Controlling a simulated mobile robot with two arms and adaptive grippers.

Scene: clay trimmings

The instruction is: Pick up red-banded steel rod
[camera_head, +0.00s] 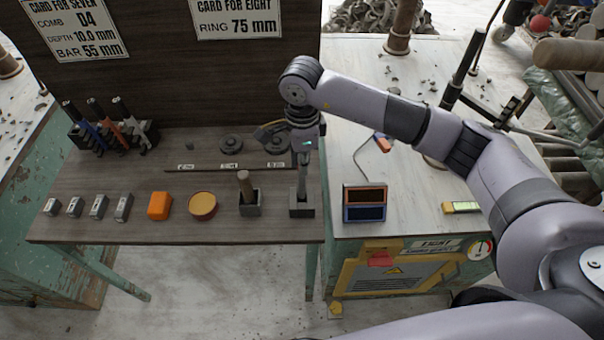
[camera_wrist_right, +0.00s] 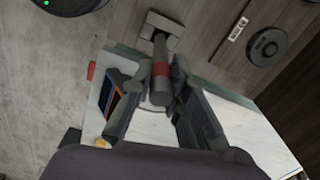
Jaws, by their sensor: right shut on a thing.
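The red-banded steel rod (camera_wrist_right: 160,92) is grey with a red band near its upper end, seen in the wrist view. My right gripper (camera_wrist_right: 161,82) is shut on it, one finger on each side near the band. In the head view the rod (camera_head: 302,182) stands about upright below my right gripper (camera_head: 304,155). Its lower end meets a grey holder block (camera_head: 302,211) at the right edge of the wooden table; the block also shows in the wrist view (camera_wrist_right: 150,22). I cannot tell how deep the rod sits. The band is hidden in the head view. My left gripper is out of view.
A second block (camera_head: 250,210) with a brown rod (camera_head: 244,183) stands to the left. Further left are a round orange-rimmed tin (camera_head: 203,206), an orange block (camera_head: 159,206) and several small metal blocks. Black discs (camera_head: 231,144) lie behind. A two-colour display box (camera_head: 364,203) stands right.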

